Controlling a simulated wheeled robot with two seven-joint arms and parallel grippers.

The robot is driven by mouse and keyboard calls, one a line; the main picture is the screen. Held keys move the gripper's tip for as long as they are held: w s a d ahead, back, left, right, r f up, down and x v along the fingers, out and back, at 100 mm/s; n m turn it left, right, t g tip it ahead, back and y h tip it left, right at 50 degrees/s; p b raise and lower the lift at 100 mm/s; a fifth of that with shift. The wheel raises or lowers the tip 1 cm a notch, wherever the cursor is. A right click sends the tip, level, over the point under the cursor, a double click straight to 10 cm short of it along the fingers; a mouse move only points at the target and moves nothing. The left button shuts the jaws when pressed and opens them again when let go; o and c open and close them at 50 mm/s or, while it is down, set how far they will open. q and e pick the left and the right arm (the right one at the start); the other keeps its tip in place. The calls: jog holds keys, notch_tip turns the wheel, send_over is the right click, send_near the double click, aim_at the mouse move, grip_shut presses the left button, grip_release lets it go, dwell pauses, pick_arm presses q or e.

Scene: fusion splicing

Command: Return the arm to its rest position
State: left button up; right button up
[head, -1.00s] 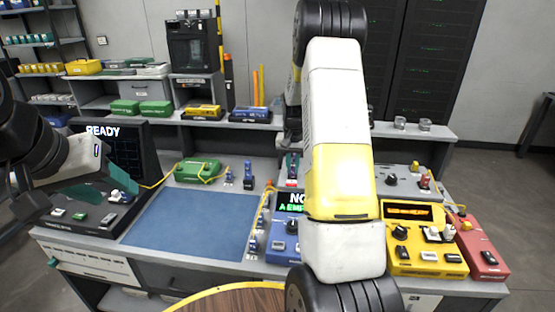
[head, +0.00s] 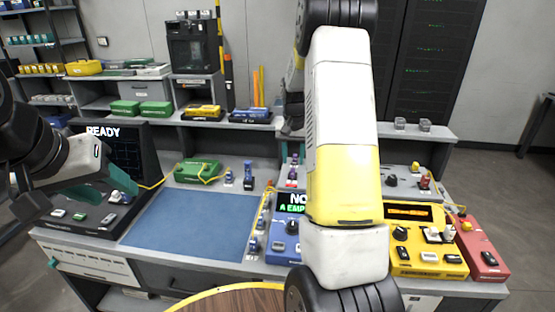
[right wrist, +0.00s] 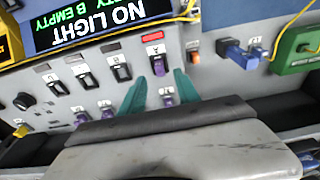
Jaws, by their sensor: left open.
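My left gripper (head: 82,194) has teal fingers set apart, empty, above the dark console at the left of the head view. My right arm (head: 342,130), white and yellow, rises through the middle of the head view. Its gripper is hidden there. In the right wrist view my right gripper (right wrist: 160,80) shows two teal fingers spread apart over a grey panel. A purple plug (right wrist: 168,98) is seen between them, seated in the panel, with clear space at its sides. A second purple plug (right wrist: 158,66) sits by the red label.
The blue mat (head: 188,225) is bare. A green box (head: 197,170) with a yellow cable lies behind it. A screen reading NO LIGHT (right wrist: 100,20) stands near the right gripper. A yellow device (head: 425,240) and a red device (head: 480,245) are at the right.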

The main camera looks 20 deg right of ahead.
jog(key=shift+s+a+r, duration=0.1)
jog(key=shift+s+r, duration=0.1)
jog(key=shift+r, duration=1.2)
jog(key=s+a+r+n+t+y, duration=0.2)
jog(key=s+a+r, duration=0.7)
jog(key=s+r, duration=0.4)
jog(key=s+a+r+n+t, duration=0.1)
jog(key=s+a+n, duration=0.1)
jog(key=s, duration=0.6)
jog(key=s+a+r+n+t+y, duration=0.1)
jog(key=s+a+r, duration=0.1)
jog(key=s+a, duration=0.3)
jog(key=s, duration=0.4)
jog(key=shift+n+t, duration=0.3)
jog(key=shift+n, duration=0.1)
